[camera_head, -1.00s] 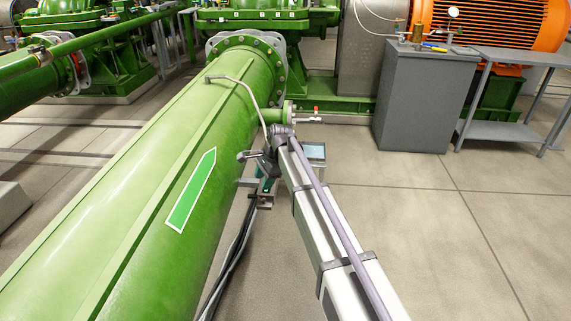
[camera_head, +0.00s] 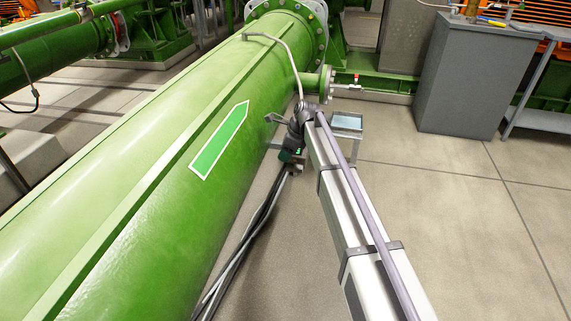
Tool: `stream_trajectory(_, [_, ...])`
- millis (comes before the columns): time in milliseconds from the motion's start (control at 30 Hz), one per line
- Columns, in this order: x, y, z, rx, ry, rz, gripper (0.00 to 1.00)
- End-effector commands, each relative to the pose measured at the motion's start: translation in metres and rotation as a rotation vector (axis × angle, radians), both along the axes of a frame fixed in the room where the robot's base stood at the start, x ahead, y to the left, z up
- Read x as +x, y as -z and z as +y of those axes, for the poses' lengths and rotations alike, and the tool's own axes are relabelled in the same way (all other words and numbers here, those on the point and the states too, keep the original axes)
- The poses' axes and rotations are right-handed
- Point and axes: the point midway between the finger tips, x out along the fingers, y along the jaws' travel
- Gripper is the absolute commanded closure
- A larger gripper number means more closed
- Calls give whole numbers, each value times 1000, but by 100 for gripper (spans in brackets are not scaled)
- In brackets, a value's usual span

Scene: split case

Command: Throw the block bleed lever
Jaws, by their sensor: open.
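A small flanged branch (camera_head: 326,82) sticks out from the right side of the large green pipe (camera_head: 150,150). A thin fitting with a small red tip (camera_head: 357,77) extends to its right. I cannot tell for certain which part is the block bleed lever. My long white and purple arm (camera_head: 355,215) reaches from the lower right to just below the branch. My gripper (camera_head: 277,119) is small and dark at its far end, close to the pipe. It is open; its fingers are hard to make out.
A small stand with a pale top (camera_head: 347,122) is just right of the arm's end. A green and white arrow sign (camera_head: 220,140) is on the pipe. A grey cabinet (camera_head: 470,80) stands at back right. The floor at right is clear.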

Motion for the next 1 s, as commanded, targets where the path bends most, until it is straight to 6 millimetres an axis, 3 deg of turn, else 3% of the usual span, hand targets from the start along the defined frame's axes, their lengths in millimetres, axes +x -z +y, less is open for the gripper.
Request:
stream_trajectory(267, [0, 3, 2, 0, 0, 0, 54])
stream_trajectory(733, [0, 3, 2, 0, -1, 0, 99])
stream_trajectory(1000, [0, 3, 2, 0, -16, 0, 100])
